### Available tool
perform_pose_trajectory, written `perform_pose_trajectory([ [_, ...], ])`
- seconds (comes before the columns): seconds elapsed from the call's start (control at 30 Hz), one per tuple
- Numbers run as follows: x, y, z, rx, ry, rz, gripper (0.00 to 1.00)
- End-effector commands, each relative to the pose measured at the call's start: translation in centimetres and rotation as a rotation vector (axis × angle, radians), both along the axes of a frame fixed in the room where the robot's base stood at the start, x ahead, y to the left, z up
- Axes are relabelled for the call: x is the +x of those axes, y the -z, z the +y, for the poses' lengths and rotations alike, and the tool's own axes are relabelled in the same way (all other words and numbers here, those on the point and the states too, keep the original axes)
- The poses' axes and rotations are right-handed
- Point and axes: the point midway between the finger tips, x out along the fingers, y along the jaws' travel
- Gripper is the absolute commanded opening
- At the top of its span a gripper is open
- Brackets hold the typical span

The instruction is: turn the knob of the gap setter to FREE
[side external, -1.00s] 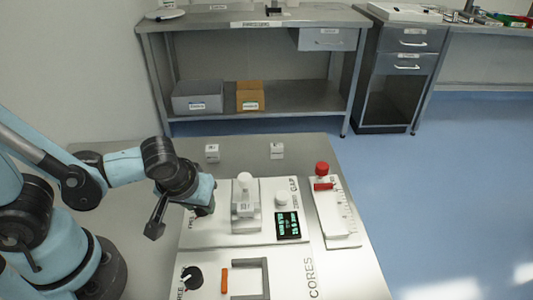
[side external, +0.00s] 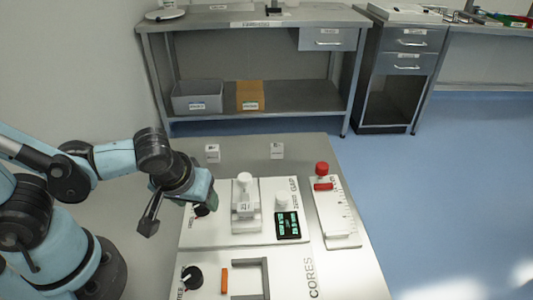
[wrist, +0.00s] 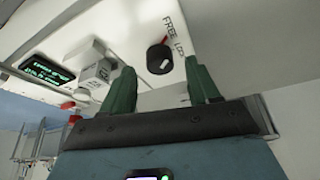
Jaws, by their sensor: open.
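The gap setter (side external: 262,234) is a white panel lettered GAP on the bench, with a white block and post, a small white knob and a lit display. Its black knob (side external: 201,211) is at the panel's left end, partly hidden by my gripper (side external: 201,187). In the wrist view the knob (wrist: 158,58) shows a white mark at its lower right, near the words FREE and LOCK. I cannot tell which word the mark points to. My gripper (wrist: 161,82) is open and empty. Its green fingers stand either side of the knob in that view, apart from it.
A second black knob (side external: 192,278) sits on the panel marked CORES, beside an orange bar (side external: 224,281) and a grey bracket (side external: 265,278). A scaled plate with a red knob (side external: 322,168) stands to the right.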

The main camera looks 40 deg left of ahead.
Motion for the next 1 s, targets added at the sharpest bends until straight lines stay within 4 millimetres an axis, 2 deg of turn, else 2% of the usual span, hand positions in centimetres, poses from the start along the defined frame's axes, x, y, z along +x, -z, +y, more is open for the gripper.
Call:
perform_pose_trajectory([
  [1.0, -2.9, -8.2, -1.8, 0.0, 0.001, 0.0, 0.6],
])
